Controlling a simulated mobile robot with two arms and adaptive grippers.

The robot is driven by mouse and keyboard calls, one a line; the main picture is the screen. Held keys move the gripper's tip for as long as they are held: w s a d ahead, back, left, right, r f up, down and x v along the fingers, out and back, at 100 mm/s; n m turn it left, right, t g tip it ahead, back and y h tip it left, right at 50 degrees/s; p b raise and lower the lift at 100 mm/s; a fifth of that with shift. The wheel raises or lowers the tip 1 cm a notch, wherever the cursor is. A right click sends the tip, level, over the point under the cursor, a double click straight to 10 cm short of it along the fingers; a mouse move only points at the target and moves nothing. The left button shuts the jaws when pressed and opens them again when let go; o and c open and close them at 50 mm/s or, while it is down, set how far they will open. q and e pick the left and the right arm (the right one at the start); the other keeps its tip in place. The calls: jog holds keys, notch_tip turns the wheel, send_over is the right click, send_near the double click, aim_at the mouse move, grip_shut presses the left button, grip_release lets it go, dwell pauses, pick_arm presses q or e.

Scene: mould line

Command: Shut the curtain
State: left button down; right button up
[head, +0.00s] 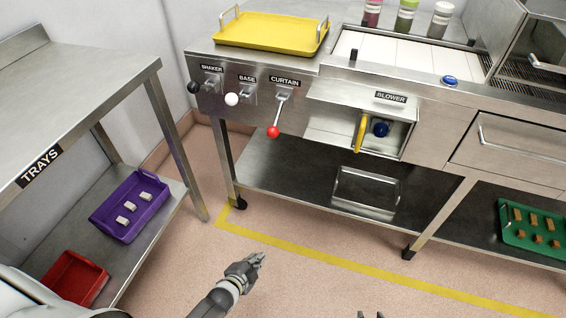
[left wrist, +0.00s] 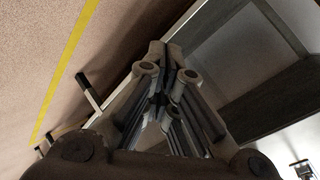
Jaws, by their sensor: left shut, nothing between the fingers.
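The lever under the CURTAIN label (head: 285,82) has a red knob (head: 272,132) and a metal shaft (head: 278,112). It points down and slightly left from its bracket on the machine's front. I cannot make out the curtain itself. My left gripper (head: 259,259) is shut and empty, low over the floor in front of the machine, well apart from the red knob. Its closed fingers also fill the middle of the left wrist view (left wrist: 168,75). My right gripper (head: 370,315) shows only as two separated fingertips at the bottom edge.
Left of the red knob are the BASE lever's white knob (head: 231,99) and the SHAKER lever's black knob (head: 194,88). Right is the BLOWER box with a yellow handle (head: 361,133). A yellow tray (head: 270,42) lies on top. The TRAYS table (head: 90,92) stands left. Floor between is clear.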

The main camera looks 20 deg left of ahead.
aim_at(277, 118)
pick_arm(q)
jog(key=w+d+r+m+t+h+b, duration=0.2)
jog(key=w+r+m+t+b, duration=0.6)
jog(key=w+r, duration=0.55)
pick_arm(e)
jog(key=w+a+r+t+y+b, duration=0.1)
jog(key=w+r+t, duration=0.2)
jog(key=w+r, duration=0.25)
jog(key=w+a+r+t, duration=0.2)
jog(key=w+r, duration=0.2)
jog(key=r, duration=0.3)
pick_arm(q)
notch_tip(277, 118, up, 12)
jog(key=w+m+t+h+b, duration=0.1)
jog(key=m+t+h+b, duration=0.2)
jog(key=m+b, duration=0.3)
jog(key=d+m+h, duration=0.1)
jog(key=m, duration=0.3)
jog(key=shift+w+h, duration=0.3)
jog(key=shift+w, duration=0.05)
pick_arm(e)
notch_tip(277, 118, up, 13)
jog(key=t+y, duration=0.1)
jog(key=t, duration=0.2)
jog(key=shift+s+r, duration=0.2)
jog(key=shift+s, duration=0.25)
